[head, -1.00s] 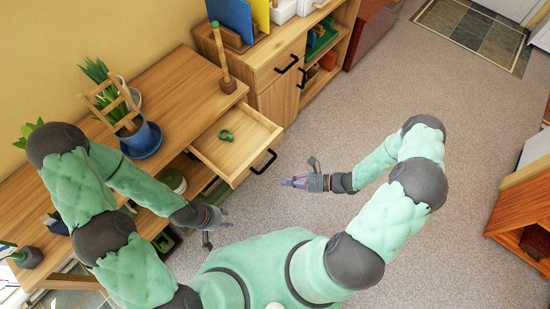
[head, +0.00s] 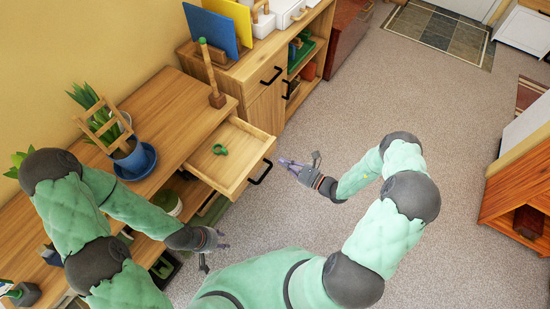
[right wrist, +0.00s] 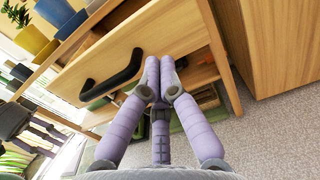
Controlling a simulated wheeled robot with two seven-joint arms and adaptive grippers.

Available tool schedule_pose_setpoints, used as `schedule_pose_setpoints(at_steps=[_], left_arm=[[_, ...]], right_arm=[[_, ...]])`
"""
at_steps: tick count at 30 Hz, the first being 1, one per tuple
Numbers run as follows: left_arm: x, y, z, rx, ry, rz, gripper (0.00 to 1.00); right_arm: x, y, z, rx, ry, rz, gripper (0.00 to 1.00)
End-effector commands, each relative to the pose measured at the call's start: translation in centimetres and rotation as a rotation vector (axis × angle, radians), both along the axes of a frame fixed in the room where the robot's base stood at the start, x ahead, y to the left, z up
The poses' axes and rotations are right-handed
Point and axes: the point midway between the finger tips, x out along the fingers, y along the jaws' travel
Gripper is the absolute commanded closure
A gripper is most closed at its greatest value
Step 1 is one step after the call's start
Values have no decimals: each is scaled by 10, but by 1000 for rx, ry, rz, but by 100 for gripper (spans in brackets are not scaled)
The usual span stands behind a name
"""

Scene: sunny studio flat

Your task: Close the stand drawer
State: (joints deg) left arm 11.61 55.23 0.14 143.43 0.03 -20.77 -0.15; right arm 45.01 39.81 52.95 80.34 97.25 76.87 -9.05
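The wooden stand (head: 185,108) runs along the wall at left. Its stand drawer (head: 237,176) is pulled out, with a black handle (head: 261,172) on its front and a small green object (head: 220,149) inside. My right gripper (head: 284,162) is just outside the drawer front, near the handle. In the right wrist view, its lilac fingers (right wrist: 160,68) come together before the drawer front (right wrist: 165,40), beside the handle (right wrist: 112,80); whether they touch the front is unclear. My left gripper (head: 222,240) hangs below the drawer, apart from it; its fingers are too small to read.
A plant in a blue pot (head: 133,157) and a wooden post (head: 212,75) stand on the stand top. A cabinet (head: 267,100) with a black handle adjoins the stand at its far end. Carpet (head: 380,85) is free to the right.

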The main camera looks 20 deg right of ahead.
Motion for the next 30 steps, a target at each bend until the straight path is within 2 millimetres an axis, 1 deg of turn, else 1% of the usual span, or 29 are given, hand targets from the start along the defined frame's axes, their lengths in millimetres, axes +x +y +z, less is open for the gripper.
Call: schedule_pose_setpoints(at_steps=[1,3,6,10,30], left_arm=[[0,0,-3,0,0,0,60],[0,0,-7,0,0,0,60],[0,0,-9,0,0,0,60],[0,0,-12,0,0,0,60],[0,0,-11,0,0,0,60]], right_arm=[[7,7,-1,0,-1,4,100],[16,13,-1,0,-2,4,100],[25,20,-1,0,-1,3,100],[33,26,0,0,-1,2,100],[37,29,0,-1,-1,1,100]])
